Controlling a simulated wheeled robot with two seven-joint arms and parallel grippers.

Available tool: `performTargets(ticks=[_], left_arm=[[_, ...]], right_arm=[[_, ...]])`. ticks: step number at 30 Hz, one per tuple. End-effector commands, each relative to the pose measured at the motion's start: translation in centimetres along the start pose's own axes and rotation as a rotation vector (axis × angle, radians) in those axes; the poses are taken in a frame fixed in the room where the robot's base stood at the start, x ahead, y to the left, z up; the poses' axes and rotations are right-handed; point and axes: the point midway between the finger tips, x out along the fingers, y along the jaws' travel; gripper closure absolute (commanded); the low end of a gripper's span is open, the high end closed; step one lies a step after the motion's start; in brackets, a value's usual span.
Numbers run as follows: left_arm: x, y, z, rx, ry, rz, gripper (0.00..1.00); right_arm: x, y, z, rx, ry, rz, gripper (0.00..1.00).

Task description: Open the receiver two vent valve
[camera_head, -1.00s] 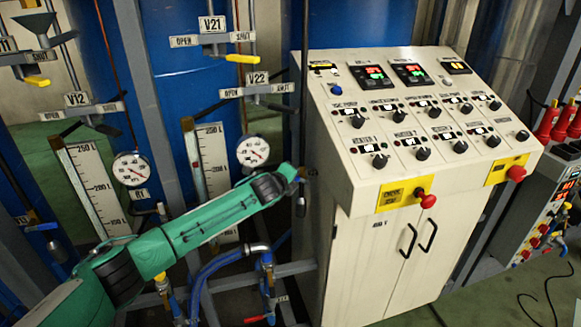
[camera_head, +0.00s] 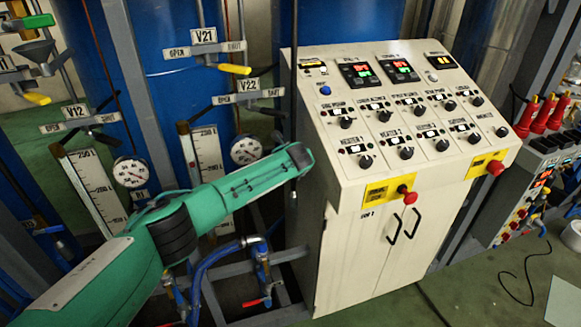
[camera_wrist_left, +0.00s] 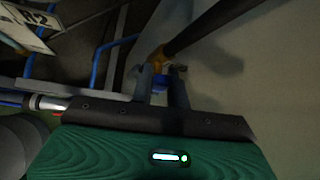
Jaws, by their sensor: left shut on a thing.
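My left gripper (camera_head: 302,157) is at the end of the green arm, beside the left side of the control cabinet, at the thin dark upright pipe (camera_head: 294,70). Its fingertips are hidden in the head view. In the left wrist view the two dark fingers (camera_wrist_left: 163,85) are closed around a small blue handle (camera_wrist_left: 159,83). The handle sits by an orange-yellow valve body (camera_wrist_left: 156,60) at the end of the dark pipe (camera_wrist_left: 215,24). The exact turn of the handle cannot be told. My right gripper is not in view.
The control cabinet (camera_head: 340,235) stands close on the right, with red knobs jutting from its front. Valve boards V21 (camera_head: 204,35) and V22 (camera_head: 248,86), and gauges (camera_head: 246,150), lie behind the arm. A white plate (camera_wrist_left: 30,25) hangs at upper left in the wrist view.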

Motion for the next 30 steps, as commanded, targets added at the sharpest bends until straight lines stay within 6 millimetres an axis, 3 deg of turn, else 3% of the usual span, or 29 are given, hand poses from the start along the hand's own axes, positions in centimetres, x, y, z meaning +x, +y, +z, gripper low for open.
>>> performTargets(ticks=[22,23,26,30], left_arm=[[0.11,-0.44,-0.14,0.067,0.000,0.067,1.00],[0.11,-0.44,-0.14,0.066,0.000,0.067,0.82],[0.11,-0.44,-0.13,0.066,0.000,0.067,0.62],[0.08,-0.48,-0.08,0.066,0.000,0.066,0.62]], right_arm=[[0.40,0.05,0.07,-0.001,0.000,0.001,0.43],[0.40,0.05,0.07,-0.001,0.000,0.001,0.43],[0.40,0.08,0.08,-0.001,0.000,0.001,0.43],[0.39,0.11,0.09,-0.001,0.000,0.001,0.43]])
